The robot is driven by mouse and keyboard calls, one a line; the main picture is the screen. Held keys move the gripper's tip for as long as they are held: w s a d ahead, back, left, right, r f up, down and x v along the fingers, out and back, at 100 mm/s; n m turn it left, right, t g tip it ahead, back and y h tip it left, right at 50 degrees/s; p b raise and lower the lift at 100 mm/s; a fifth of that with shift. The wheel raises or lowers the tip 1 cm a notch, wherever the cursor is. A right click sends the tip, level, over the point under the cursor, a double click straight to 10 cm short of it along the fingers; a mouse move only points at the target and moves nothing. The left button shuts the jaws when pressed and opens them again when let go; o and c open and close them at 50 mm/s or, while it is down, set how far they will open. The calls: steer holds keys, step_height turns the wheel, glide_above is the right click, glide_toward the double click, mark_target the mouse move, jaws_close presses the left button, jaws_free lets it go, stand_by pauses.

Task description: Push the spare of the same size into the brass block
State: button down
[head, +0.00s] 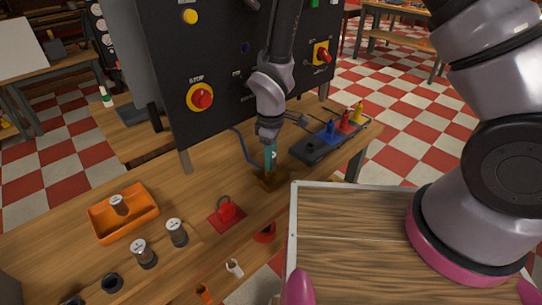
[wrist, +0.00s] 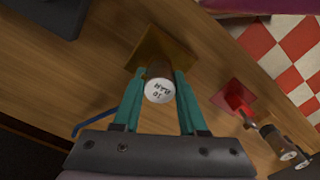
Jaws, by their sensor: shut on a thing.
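My gripper (head: 270,155), with teal fingers, points down just above the brass block (head: 268,182) on the wooden bench. In the wrist view, the fingers (wrist: 158,95) are shut on a cylindrical spare (wrist: 158,90). Its pale end cap faces the camera and carries dark print that seems to include "10". The brass block (wrist: 174,52) lies beyond the spare, whose far end overlaps it in the picture. Whether that end is inside the block or above it is hidden. In the head view the fingers mostly hide the held spare.
An orange tray (head: 125,222) holds a similar cylinder (head: 118,205). Two more cylinders (head: 177,232) (head: 142,254) stand near it. A dark control panel (head: 225,65) rises behind; a dark rack (head: 318,143) lies right.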

steer(key=shift+c, duration=1.9)
jaws_free()
step_height(320, 180, up, 11)
steer(key=shift+f, duration=0.2)
steer(key=w+d+r+m+t+y, duration=0.1)
steer(key=w+d+r+m+t, duration=0.3)
steer(key=d+r, duration=0.6)
steer(key=w+d+r+m+g+y, duration=0.1)
steer(key=d+r+m, duration=0.55)
steer(key=r, duration=0.45)
steer(key=s+d+r+m+t, duration=0.4)
steer(key=s+d+r+m, duration=0.5)
steer(key=d+r, duration=0.3)
steer(key=shift+s+d, duration=0.25)
steer(key=shift+d, duration=0.75)
